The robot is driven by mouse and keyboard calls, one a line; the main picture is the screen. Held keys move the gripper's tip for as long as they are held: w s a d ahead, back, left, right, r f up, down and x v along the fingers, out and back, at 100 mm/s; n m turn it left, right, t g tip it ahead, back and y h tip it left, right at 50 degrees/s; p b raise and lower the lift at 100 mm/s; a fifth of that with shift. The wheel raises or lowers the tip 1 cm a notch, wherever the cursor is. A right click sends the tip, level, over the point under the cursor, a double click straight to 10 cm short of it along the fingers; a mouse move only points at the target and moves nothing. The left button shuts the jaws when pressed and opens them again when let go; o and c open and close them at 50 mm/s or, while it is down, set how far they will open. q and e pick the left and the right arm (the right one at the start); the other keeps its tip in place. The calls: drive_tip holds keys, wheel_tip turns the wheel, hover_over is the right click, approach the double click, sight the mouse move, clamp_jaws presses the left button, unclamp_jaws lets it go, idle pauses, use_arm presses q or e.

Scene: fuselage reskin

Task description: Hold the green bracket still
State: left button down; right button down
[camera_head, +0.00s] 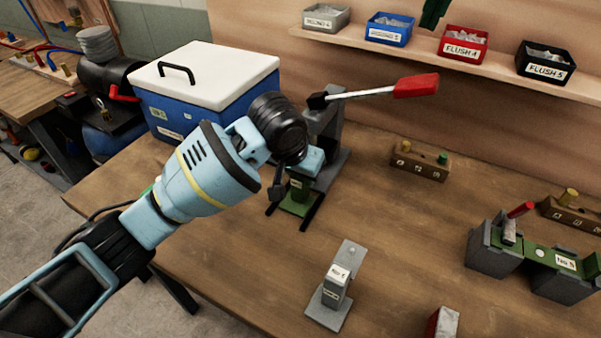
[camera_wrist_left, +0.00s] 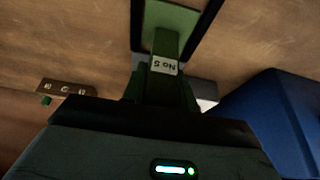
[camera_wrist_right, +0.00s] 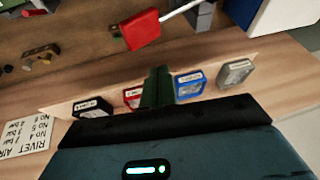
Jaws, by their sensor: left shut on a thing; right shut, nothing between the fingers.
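The green bracket (camera_head: 299,207) stands on the wooden bench below the grey lever press, with a pale label on its upright. In the left wrist view the bracket (camera_wrist_left: 172,20) shows its green base between dark strips and a "No 5" label. My left gripper (camera_head: 279,184) is shut on its upright; the fingers (camera_wrist_left: 160,88) show at the near end of the upright, and the grip is partly hidden by the wrist. My right gripper (camera_head: 434,13) is shut and empty, up by the bin shelf at the top edge; its fingers (camera_wrist_right: 157,87) are together in the right wrist view.
The press has a red-handled lever (camera_head: 415,86) reaching right. A blue cooler (camera_head: 180,118) with a white lid stands behind my left arm. A grey labelled bracket (camera_head: 334,287), a wooden peg block (camera_head: 420,160) and a grey-green fixture (camera_head: 495,250) are on the bench. Between them the bench is clear.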

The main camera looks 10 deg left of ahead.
drive_tip(key=n, duration=0.3)
drive_tip(key=n+t, duration=0.1)
drive_tip(key=n, duration=0.1)
drive_tip(key=shift+d+r+y, duration=0.25)
drive_tip(key=shift+d+y, duration=0.05)
hover_over(417, 94)
drive_tip(key=w, duration=0.2)
drive_tip(key=shift+d+f, duration=0.15)
drive_tip(key=shift+f, duration=3.15)
drive_tip(key=shift+f, duration=0.1)
drive_tip(key=shift+f, duration=3.65)
drive_tip(key=shift+r, duration=6.1)
use_arm(q)
drive_tip(key=c, duration=1)
unclamp_jaws()
